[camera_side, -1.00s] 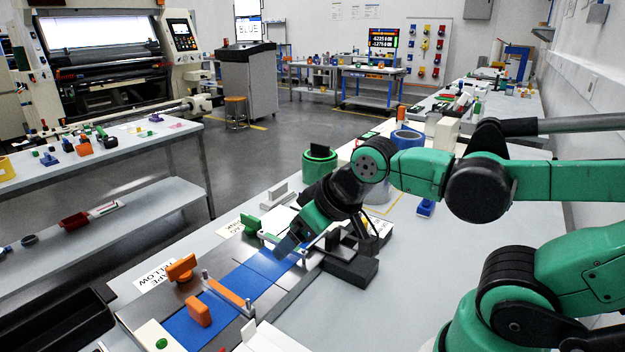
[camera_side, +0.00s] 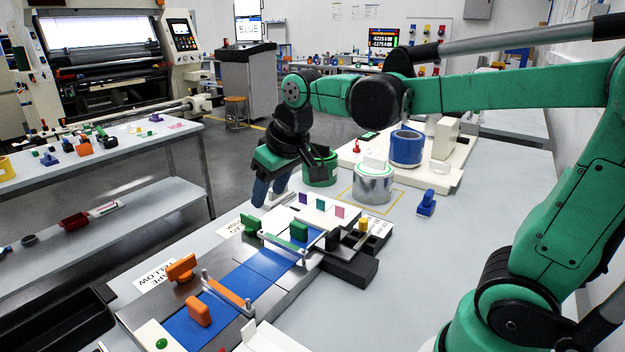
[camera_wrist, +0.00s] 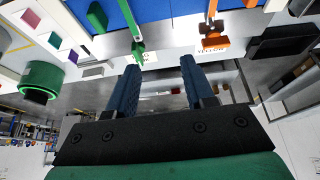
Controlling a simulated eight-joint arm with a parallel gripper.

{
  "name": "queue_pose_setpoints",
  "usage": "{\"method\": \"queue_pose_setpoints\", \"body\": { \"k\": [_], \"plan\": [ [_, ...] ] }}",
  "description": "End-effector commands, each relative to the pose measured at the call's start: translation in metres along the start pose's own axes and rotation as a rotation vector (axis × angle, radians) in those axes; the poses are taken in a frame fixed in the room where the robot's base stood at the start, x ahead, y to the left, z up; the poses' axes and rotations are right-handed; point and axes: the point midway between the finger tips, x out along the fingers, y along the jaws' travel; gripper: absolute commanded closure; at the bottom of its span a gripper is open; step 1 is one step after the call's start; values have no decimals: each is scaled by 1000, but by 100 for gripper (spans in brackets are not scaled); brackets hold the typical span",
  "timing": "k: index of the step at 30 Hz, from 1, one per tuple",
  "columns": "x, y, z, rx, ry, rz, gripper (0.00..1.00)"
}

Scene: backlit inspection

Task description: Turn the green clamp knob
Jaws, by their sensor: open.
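My gripper (camera_side: 268,193) points down, above and slightly right of the knob in the side view. Its two blue fingers are apart with nothing between them (camera_wrist: 160,68). The knob stands clear of the fingers. A green block (camera_side: 299,231) stands on the blue strip beside the clamp bar.
An orange clamp knob (camera_side: 181,268) and orange block (camera_side: 199,311) are nearer along the strip. A green roll (camera_side: 320,168), silver can (camera_side: 373,184) and blue roll (camera_side: 406,148) stand behind. A white plate (camera_side: 318,206) bears coloured tabs. The right table is mostly clear.

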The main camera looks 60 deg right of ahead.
Motion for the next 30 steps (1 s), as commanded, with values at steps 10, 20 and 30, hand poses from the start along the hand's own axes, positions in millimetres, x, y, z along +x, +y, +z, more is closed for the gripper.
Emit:
{"method": "queue_pose_setpoints", "body": {
  "k": [10,20,30],
  "plan": [
    [56,35,-75,0,-238,-1,53],
    [117,60,-87,0,-399,-21,53],
    [150,62,-74,0,-419,-25,53]
  ]
}}
